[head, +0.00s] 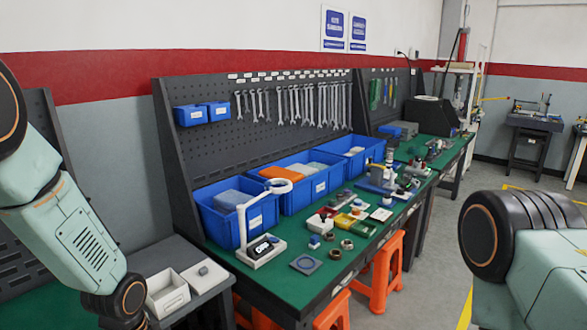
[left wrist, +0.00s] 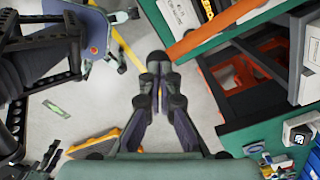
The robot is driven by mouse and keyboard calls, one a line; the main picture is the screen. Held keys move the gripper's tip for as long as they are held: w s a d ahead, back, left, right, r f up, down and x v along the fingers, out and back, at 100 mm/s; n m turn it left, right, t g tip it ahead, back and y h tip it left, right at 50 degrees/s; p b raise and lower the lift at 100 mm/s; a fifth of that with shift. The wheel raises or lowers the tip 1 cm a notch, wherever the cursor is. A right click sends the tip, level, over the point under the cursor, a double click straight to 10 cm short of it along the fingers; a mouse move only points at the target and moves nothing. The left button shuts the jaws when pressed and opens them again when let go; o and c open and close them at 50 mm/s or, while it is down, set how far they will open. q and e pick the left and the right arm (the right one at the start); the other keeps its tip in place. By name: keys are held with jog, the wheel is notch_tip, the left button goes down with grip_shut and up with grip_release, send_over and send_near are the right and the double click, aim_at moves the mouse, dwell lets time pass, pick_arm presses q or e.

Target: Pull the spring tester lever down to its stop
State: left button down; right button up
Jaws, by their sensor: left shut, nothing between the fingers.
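I cannot tell for certain which fixture is the spring tester. A tall pale stand (head: 461,88) with a column rises at the far end of the workbench. A yellow lever-like bar (head: 494,99) shows beside it, small and distant. A blue bench device (head: 379,176) with a grey upright stands nearer, at the middle of the bench; no lever can be made out on it. My left gripper (left wrist: 153,68) is shut and empty in the left wrist view, over the grey floor beside the green-topped bench, touching nothing. In the head view my left gripper is hidden below the frame. My right gripper is out of view.
The green workbench (head: 290,287) carries blue bins (head: 234,229), a white ring-headed stand (head: 262,250) and several small parts. Orange stools (head: 383,270) stand under its front edge. A separate table (head: 533,121) is at the far right. The aisle floor (head: 432,262) is open.

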pick_arm(q)
jog(key=shift+s+d+f, duration=0.1)
jog(key=shift+s+f, duration=0.05)
jog(key=shift+f, duration=0.15)
jog(key=shift+f+b, duration=0.3)
jog(key=shift+f, duration=0.25)
jog(key=shift+s+d, duration=0.1)
jog(key=shift+s+d+f+b, duration=0.1)
jog(key=shift+f+b, duration=0.45)
jog(key=shift+f, duration=0.45)
jog(key=shift+s+d+f+b, duration=0.1)
jog(key=shift+f+b, duration=0.45)
jog(key=shift+f, duration=0.4)
jog(key=shift+r, duration=0.1)
dwell(0.3)
notch_tip(320, 180, up, 9)
jog(key=p, duration=0.9)
jog(key=shift+w+r, duration=0.1)
